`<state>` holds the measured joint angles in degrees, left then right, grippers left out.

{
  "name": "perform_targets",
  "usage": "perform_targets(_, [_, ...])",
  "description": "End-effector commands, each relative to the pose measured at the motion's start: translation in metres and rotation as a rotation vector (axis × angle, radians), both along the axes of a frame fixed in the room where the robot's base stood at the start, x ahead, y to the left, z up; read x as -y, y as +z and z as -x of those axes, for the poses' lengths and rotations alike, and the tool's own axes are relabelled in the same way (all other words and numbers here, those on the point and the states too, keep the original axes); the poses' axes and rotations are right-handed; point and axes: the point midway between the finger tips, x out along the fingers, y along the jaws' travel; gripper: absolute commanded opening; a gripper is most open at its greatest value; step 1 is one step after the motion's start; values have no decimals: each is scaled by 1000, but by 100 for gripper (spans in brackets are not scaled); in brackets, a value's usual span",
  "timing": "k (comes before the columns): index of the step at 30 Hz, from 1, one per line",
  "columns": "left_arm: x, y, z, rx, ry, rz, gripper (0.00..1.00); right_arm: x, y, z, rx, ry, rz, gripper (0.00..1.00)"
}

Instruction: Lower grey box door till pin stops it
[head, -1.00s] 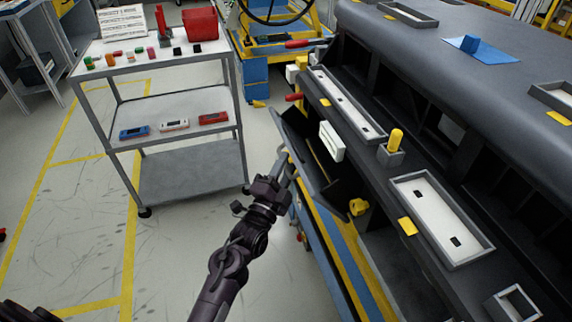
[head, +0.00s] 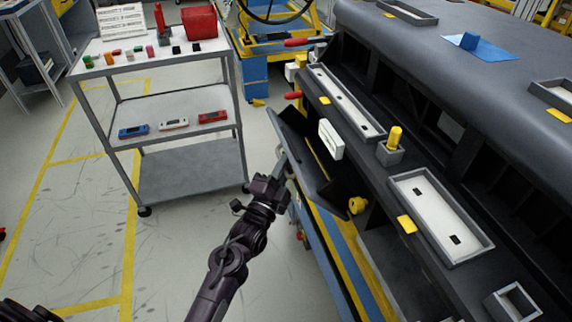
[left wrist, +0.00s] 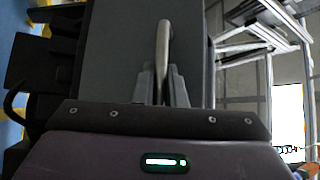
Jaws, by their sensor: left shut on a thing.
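The grey box door (head: 305,165) is a dark panel hinged on the side of the dashboard module, tilted outward and partly open. My left gripper (head: 283,170) is at its outer face. In the left wrist view the fingers (left wrist: 163,82) are shut on the light bar handle (left wrist: 164,42) of the door, whose flat grey face (left wrist: 120,45) stands beyond. A yellow knob (head: 357,205) sits near the door's lower right end. I cannot tell which is the pin. My right gripper is not in view.
The dashboard module (head: 440,110) fills the right side, with a white block (head: 331,139) above the door opening. A blue and yellow frame (head: 345,265) runs below. A grey cart (head: 190,165) with parts stands left. Floor between cart and frame is open.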

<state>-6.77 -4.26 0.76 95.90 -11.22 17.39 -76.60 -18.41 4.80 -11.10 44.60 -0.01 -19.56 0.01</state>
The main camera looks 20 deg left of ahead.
Motion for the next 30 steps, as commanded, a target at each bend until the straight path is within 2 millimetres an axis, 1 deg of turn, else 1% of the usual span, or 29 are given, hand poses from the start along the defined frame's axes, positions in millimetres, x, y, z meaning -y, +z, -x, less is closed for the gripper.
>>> perform_targets(1, [-2, -9, 2, -7, -1, -8, 0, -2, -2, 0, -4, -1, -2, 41])
perform_targets(2, [-3, -10, 2, -6, 0, -7, 0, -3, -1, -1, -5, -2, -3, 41])
perform_targets(6, [-4, -10, 3, -7, 2, -4, 0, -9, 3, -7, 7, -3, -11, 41])
perform_targets(9, [-4, -11, 3, -10, 3, -4, 0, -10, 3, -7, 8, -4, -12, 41])
perform_targets(10, [-4, -11, 3, -10, 3, -4, 15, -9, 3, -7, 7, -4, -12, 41])
perform_targets(14, [-4, -10, 3, -8, 2, -4, 32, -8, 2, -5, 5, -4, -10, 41])
perform_targets(23, [-3, -10, 4, -6, 2, -3, 33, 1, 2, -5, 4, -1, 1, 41])
perform_targets(26, [-5, -13, 11, -7, 2, -4, 33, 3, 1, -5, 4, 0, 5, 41])
perform_targets(30, [-8, -21, 33, -9, 0, -6, 33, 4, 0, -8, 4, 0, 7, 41])
